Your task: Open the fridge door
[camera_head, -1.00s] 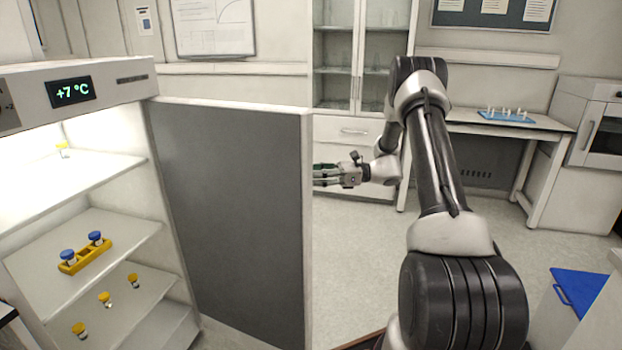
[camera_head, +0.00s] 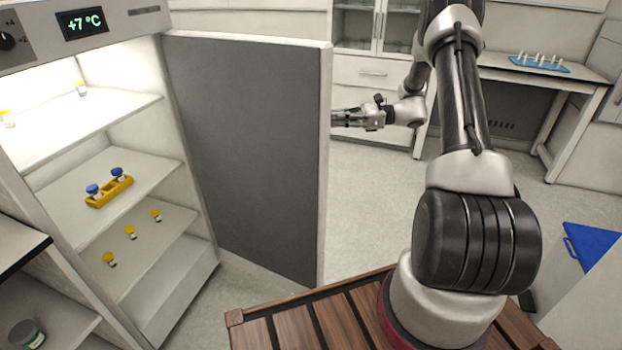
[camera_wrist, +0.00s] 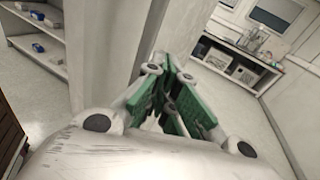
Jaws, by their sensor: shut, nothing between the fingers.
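The fridge (camera_head: 112,15) stands at the left in the head view with its lit shelves showing. Its display reads +7 °C. The fridge door (camera_head: 245,150) stands wide open, with its dark grey inner face towards the camera. My gripper (camera_head: 340,117) is just right of the door's free edge, partly hidden behind it. In the wrist view my gripper (camera_wrist: 172,112) has its green-padded fingers close together, with nothing between them. The pale door edge (camera_wrist: 105,50) runs beside the fingers there. I cannot tell whether they touch the door.
A yellow rack (camera_head: 110,192) with blue-capped vials is on the middle shelf, with yellow-capped vials on other shelves. A bench (camera_head: 590,75) with a blue rack (camera_head: 540,64) stands back right. A blue-lidded bin (camera_head: 590,243) is at right. Floor beyond the door is clear.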

